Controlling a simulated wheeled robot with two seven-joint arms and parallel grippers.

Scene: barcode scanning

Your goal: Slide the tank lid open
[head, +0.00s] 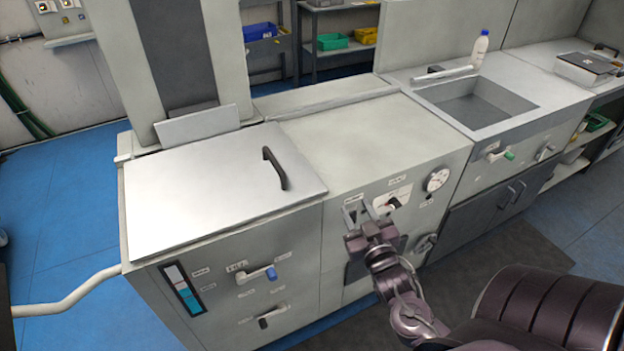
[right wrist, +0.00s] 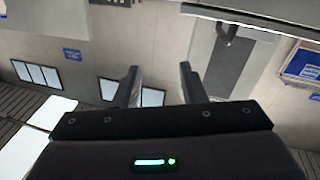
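The tank lid (head: 215,185) is a flat, pale metal plate lying over the left part of the grey cabinet top in the head view. A black bar handle (head: 274,168) stands near its right edge. My right gripper (head: 360,211) is in front of the cabinet's front panel, lower and to the right of the handle, and apart from the lid. Its two fingers stand apart with nothing between them in the right wrist view (right wrist: 158,82). My left gripper is not in view.
The cabinet top (head: 375,130) right of the lid is bare. The front panel holds a round gauge (head: 437,180), a blue-handled valve (head: 270,272) and other knobs. A sink (head: 475,102) with a white bottle (head: 479,48) is farther right. A tall grey column stands behind the lid.

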